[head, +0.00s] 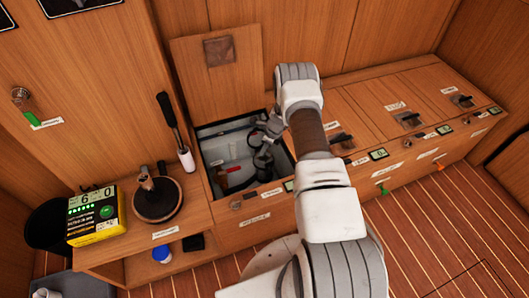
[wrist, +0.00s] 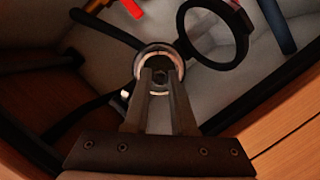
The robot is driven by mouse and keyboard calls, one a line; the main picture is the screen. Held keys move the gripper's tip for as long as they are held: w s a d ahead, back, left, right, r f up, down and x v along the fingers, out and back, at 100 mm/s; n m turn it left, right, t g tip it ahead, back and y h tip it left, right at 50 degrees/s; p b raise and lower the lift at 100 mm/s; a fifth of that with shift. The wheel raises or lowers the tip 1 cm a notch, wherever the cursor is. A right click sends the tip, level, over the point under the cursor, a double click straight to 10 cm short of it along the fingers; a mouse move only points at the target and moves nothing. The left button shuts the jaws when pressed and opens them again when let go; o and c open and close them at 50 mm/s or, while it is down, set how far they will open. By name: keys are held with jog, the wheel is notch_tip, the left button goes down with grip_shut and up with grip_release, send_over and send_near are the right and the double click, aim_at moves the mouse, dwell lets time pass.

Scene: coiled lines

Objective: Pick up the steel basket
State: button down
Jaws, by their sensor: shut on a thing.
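A small round metal cup with a pale rim, which looks like the steel basket (wrist: 157,50), sits at my fingertips in the wrist view. My gripper (wrist: 160,74) is shut on it, with both fingers close together at its middle. The fingers hide part of it. In the head view my gripper (head: 263,165) reaches down into an open locker (head: 206,132) in the wooden bench. I cannot make out the basket in that view. Whether it touches the locker floor is not clear.
Beside the basket lie a black ring with a handle (wrist: 240,55), a red-handled thing (wrist: 130,8) and a blue bar (wrist: 276,25). The locker walls are close around my gripper. The raised lid (head: 190,72) stands behind. A yellow box (head: 97,215) sits left.

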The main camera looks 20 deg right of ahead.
notch_tip(320, 180, up, 14)
jog(key=p, duration=0.4)
dwell(0.5)
